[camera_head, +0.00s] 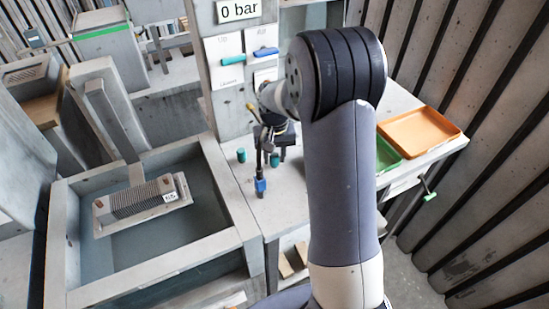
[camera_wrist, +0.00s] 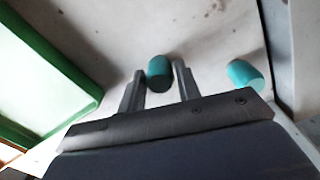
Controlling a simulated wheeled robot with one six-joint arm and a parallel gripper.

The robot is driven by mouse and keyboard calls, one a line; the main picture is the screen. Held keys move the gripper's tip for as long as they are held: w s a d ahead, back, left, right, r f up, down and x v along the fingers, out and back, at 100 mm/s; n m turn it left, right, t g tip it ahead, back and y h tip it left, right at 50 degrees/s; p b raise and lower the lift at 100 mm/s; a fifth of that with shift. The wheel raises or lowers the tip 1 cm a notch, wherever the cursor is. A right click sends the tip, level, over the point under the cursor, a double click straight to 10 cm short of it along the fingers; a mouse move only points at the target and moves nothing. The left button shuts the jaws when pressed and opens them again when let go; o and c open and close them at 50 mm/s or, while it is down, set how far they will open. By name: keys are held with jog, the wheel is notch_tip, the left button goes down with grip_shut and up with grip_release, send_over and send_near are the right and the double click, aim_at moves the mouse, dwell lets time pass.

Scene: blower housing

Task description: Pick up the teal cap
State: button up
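A teal cap (camera_wrist: 159,72) shows between the two fingers of my gripper (camera_wrist: 158,72) in the wrist view. The fingers stand apart on either side of it, with a thin gap visible at the left; contact at the right finger is hard to tell. In the head view this cap (camera_head: 274,159) is just below my dark gripper (camera_head: 276,147), partly crowded by it. A second teal cap (camera_wrist: 245,75) lies to the right of the fingers in the wrist view; it is the left one (camera_head: 241,155) in the head view.
A green tray (camera_wrist: 62,130) lies left in the wrist view. An orange tray (camera_head: 419,132) is at the bench's right. A blue-ended part (camera_head: 260,185) is near the gripper. A basin (camera_head: 228,195) with a finned block (camera_head: 140,208) is at left. My arm hides part of the bench.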

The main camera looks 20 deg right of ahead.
aim_at(274, 155)
jog(key=c, duration=0.6)
notch_tip(274, 155, up, 10)
jog(key=shift+r+b, duration=0.1)
jog(key=shift+b, duration=0.35)
jog(key=shift+a, duration=0.1)
